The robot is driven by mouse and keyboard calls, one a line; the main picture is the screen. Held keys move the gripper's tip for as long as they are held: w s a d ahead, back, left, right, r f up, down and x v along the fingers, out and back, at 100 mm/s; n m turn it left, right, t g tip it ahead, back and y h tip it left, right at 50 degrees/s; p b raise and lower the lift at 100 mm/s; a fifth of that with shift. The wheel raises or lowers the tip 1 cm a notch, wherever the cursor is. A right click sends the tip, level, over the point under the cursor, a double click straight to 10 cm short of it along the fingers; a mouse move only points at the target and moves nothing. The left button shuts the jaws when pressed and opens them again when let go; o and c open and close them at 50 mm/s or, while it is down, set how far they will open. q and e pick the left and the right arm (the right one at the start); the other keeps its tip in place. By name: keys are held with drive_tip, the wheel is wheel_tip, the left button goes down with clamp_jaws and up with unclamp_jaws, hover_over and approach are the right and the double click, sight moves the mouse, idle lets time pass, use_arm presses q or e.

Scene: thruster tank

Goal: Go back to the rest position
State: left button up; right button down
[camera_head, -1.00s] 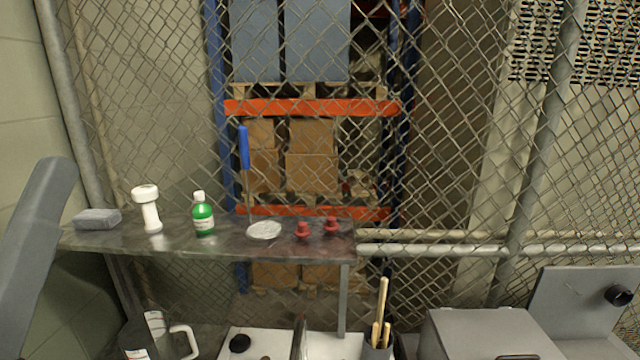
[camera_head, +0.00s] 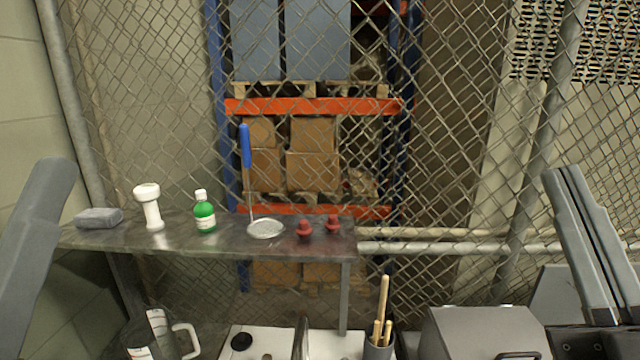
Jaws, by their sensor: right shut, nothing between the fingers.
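My right arm is raised at the right edge in the head view, in front of the fence. My right gripper (camera_head: 601,302) is shut and empty, low beside the grey box with the raised lid and apart from the shelf. Part of it is cut off by or merges with the grey arm links, so its fingers are hard to make out. On the left edge only a grey link of my left arm shows; the left gripper is out of the picture.
A dark shelf (camera_head: 160,243) holds a grey block (camera_head: 98,218), white stand (camera_head: 149,207), green bottle (camera_head: 204,214), blue-handled strainer (camera_head: 265,229) and two red knobs (camera_head: 304,230). Below are a jug (camera_head: 155,335), sink (camera_head: 265,338), holder with sticks (camera_head: 380,345) and grey box (camera_head: 480,330).

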drive_tip(key=s+r+m+y, duration=0.2)
drive_tip(key=s+m, duration=0.3)
wheel_tip(320, 180, up, 20)
drive_tip(key=m+p, duration=0.1)
drive_tip(key=p, duration=1.9)
drive_tip(key=shift+w+a+r+m+t, duration=0.15)
drive_tip(key=shift+a+m+t, duration=0.15)
drive_tip(key=shift+a+m, duration=0.1)
